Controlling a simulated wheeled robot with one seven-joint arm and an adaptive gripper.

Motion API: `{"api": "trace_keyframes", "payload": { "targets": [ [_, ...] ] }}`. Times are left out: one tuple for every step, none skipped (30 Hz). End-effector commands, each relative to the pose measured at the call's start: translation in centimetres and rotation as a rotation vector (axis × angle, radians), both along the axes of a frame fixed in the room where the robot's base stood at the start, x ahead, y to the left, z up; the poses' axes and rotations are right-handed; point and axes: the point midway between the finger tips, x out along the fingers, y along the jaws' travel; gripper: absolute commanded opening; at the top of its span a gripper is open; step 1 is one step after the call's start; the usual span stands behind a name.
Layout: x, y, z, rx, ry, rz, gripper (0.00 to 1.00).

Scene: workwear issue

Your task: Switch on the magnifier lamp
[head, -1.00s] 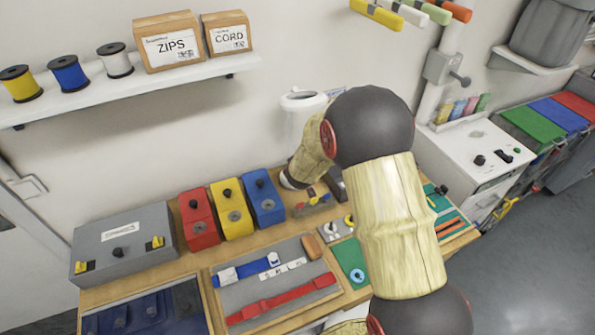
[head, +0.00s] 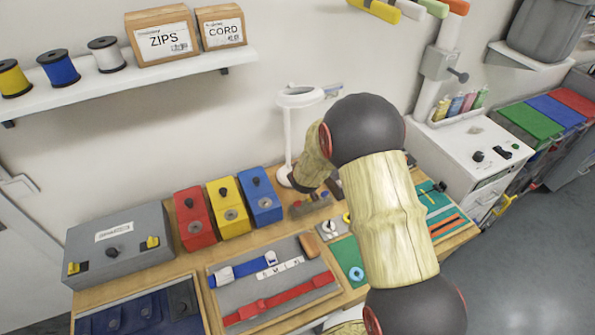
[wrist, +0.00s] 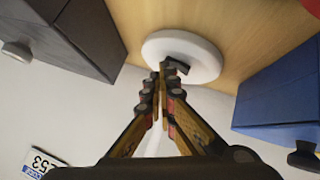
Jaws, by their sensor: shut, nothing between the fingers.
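The magnifier lamp (head: 288,135) stands at the back of the bench, with a white ring head on a thin white post. In the wrist view its round white base (wrist: 205,62) lies just beyond my fingertips. A small dark switch-like part (wrist: 178,67) sits on the base. My gripper (wrist: 163,70) is shut and empty, pointing at the base with its tips right beside the dark part. I cannot tell whether they touch it. In the head view my arm hides the gripper and part of the base. Whether the lamp is lit is not clear.
Blue (head: 261,197), yellow (head: 230,206) and red (head: 194,218) boxes stand left of the lamp. In the wrist view a blue box (wrist: 280,98) is at the right and a dark grey block (wrist: 75,35) at the left. A shelf (head: 100,92) hangs above the bench.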

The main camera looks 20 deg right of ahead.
Motion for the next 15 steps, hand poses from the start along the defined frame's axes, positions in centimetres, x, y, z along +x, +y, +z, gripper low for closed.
{"api": "trace_keyframes", "payload": {
  "targets": [
    [0.0, 0.0, -0.1, 0.001, 0.001, 0.0, 0.0],
    [0.0, 0.0, -0.1, 0.001, 0.001, 0.0, 0.0],
    [0.0, 0.1, -0.1, 0.001, 0.001, 0.0, 0.0],
    [0.0, 0.1, 0.0, 0.0, 0.001, 0.001, 0.0],
    [0.0, 0.1, 0.0, 0.0, 0.001, 0.001, 0.0],
    [0.0, 0.2, 0.0, 0.0, 0.001, 0.001, 0.0],
    [-0.1, 0.2, 0.0, 0.001, 0.002, 0.002, 0.0],
    [0.0, 0.3, 0.0, 0.001, 0.002, 0.002, 0.0],
    [0.0, 0.5, 0.0, 0.001, 0.003, 0.001, 0.0],
    [0.0, 0.6, 0.1, 0.001, 0.002, 0.003, 0.0],
    [0.0, 0.7, 0.1, 0.001, 0.002, 0.003, 0.0],
    [0.0, 0.9, 0.1, 0.001, 0.002, 0.003, 0.0],
    [0.0, 1.1, 0.2, 0.001, 0.002, 0.003, 0.0],
    [0.0, 1.2, 0.2, 0.0, 0.001, 0.003, 0.0],
    [0.0, 1.3, 0.2, 0.001, 0.001, 0.002, 0.0]
  ]
}}
